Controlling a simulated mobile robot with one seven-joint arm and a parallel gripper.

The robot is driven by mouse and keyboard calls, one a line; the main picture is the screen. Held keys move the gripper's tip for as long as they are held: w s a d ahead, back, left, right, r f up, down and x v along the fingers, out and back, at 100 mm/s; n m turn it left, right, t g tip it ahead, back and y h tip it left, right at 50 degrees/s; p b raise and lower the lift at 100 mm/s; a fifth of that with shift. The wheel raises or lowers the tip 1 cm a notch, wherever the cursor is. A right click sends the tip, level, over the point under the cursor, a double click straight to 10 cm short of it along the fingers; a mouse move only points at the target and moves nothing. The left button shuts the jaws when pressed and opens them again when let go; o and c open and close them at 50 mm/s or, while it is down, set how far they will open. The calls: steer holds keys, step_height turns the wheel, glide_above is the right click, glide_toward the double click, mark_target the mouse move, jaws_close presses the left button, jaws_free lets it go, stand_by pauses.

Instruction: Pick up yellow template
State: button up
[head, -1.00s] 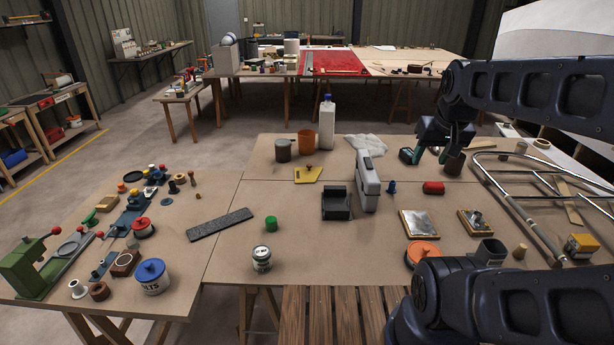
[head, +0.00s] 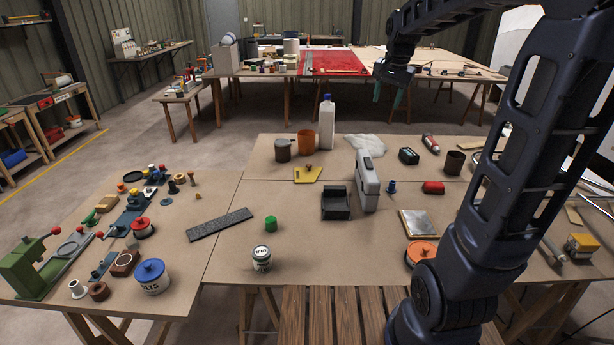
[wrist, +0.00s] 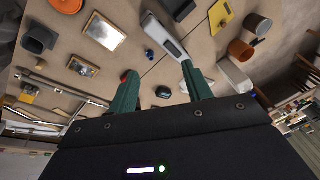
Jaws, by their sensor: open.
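The yellow template (head: 309,174) is a flat yellow piece with a small brownish knob. It lies flat on the back part of the right-hand bench, in front of the brown cup and the orange cup. It also shows at the top of the wrist view (wrist: 221,14). My gripper (head: 387,98) is raised high, above and to the right of the template in the head view, well apart from it. Its two green fingers are spread and empty. In the wrist view the fingers (wrist: 160,72) point toward the bench with nothing between them.
Behind the template stand the brown cup (head: 283,150), orange cup (head: 306,142) and tall white bottle (head: 327,123). A white cloth (head: 365,144) lies at the back.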

steer(key=w+a+f+m, duration=0.1)
steer(key=w+a+f, duration=0.1)
steer(key=w, duration=0.4)
steer(key=w+a+f+m, duration=0.2)
steer(key=w+a, duration=0.1)
steer(key=w, duration=0.4)
steer(key=m+g, duration=0.3)
steer(key=m, duration=0.5)
glide_above(309, 165)
step_height(309, 165, down, 30)
steer(key=shift+h, duration=0.3)
steer(key=shift+w+f, duration=0.1)
steer(key=shift+f, duration=5.55)
jaws_close()
